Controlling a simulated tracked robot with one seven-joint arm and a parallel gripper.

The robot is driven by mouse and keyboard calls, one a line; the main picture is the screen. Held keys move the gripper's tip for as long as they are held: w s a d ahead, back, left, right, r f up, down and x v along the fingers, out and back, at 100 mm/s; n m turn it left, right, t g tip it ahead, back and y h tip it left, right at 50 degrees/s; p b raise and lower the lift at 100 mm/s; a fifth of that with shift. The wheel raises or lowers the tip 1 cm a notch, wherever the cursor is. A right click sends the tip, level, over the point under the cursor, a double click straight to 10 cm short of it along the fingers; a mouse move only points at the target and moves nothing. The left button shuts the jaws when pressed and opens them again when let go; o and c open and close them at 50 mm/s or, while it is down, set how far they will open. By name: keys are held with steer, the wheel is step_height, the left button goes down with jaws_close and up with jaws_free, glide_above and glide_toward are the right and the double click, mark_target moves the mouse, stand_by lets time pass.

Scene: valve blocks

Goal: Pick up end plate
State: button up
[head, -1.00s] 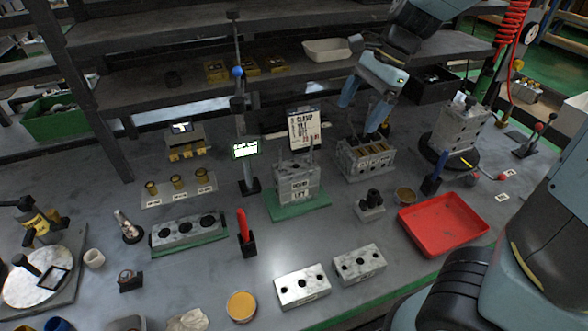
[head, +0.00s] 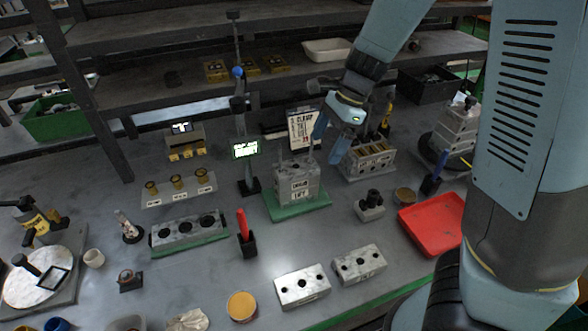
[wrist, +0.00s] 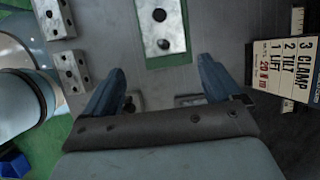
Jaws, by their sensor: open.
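Two pale metal blocks with holes, a front one (head: 302,287) and one to its right (head: 359,264), lie at the bench's near edge. A longer plate with several holes (head: 187,235) lies on a green base at left. I cannot tell which is the end plate. My gripper (head: 327,148) is open and empty, high over the bench, near the slotted metal box (head: 370,160). In the wrist view its fingers (wrist: 160,65) are spread. Two holed blocks (wrist: 70,70) show there at upper left, apart from the fingers.
A stacked grey block (head: 298,186) stands on a green mat beside a clamp-tilt-lift sign (head: 302,130). A red tray (head: 432,222) lies right. A small block with black knobs (head: 370,207) and a red-handled tool (head: 244,230) stand nearby. Shelves (head: 200,60) span the back.

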mark_target(314, 161)
steer(key=shift+w+a+x, duration=0.1)
steer(key=shift+w+x, duration=0.05)
steer(key=shift+x, duration=1.2)
steer(key=shift+w+a+x, duration=0.1)
steer(key=shift+w+x, duration=0.05)
steer(key=shift+x, duration=1.25)
steer(key=c, duration=1.3)
